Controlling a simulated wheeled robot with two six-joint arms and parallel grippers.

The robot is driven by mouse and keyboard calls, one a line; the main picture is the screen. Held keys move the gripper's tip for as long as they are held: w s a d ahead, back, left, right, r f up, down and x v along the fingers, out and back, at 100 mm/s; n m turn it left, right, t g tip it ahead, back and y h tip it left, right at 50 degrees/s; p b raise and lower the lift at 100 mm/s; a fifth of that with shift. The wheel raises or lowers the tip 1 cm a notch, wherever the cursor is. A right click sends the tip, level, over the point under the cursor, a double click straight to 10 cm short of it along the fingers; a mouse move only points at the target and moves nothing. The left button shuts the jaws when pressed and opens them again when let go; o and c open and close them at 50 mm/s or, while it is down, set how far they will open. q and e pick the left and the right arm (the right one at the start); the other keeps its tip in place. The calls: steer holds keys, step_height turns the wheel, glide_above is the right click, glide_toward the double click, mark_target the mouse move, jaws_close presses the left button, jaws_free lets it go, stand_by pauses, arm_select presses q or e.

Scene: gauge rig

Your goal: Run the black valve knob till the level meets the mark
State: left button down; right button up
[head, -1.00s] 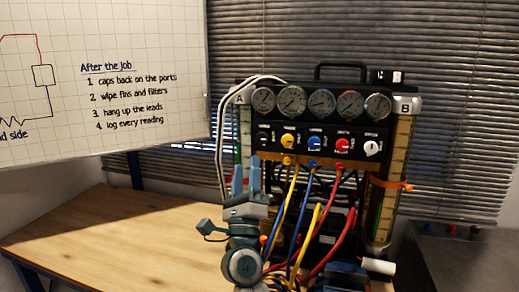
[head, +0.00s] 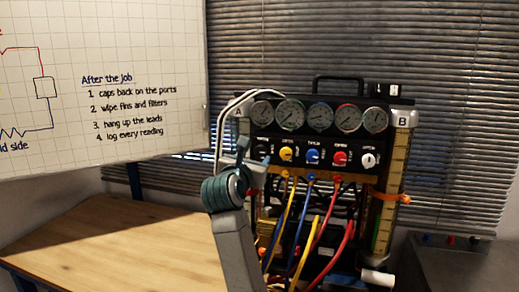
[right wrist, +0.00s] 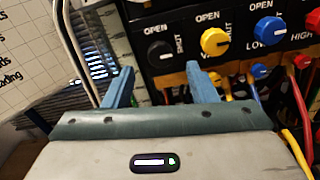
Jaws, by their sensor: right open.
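The black valve knob (right wrist: 158,50) is at the left end of the knob row, labelled OPEN and SHUT. In the head view the knob (head: 262,148) is small and dark. My right gripper (head: 253,156) is open in front of the panel's left side. In the right wrist view the gripper's blue fingertips (right wrist: 161,82) are apart and empty, with the knob just beyond and between them in the picture. Sight tube B (head: 391,185) stands at the right with an orange marker (head: 404,198). Tube A (head: 241,127) is mostly hidden by my gripper. I cannot read either level against a mark.
Yellow (head: 286,154), blue (head: 313,157) and red (head: 340,158) knobs and a white one (head: 368,160) continue the row. Round gauges (head: 320,118) sit above. Coloured hoses (head: 316,235) hang below. The wooden bench (head: 120,240) is clear at left.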

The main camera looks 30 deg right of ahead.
mark_target(260, 152)
steer(key=p+x, duration=0.1)
steer(key=x, duration=0.5)
steer(key=shift+d+p, duration=0.15)
steer(key=shift+p, duration=0.15)
steer(key=shift+c, duration=0.2)
steer(key=c, duration=0.9)
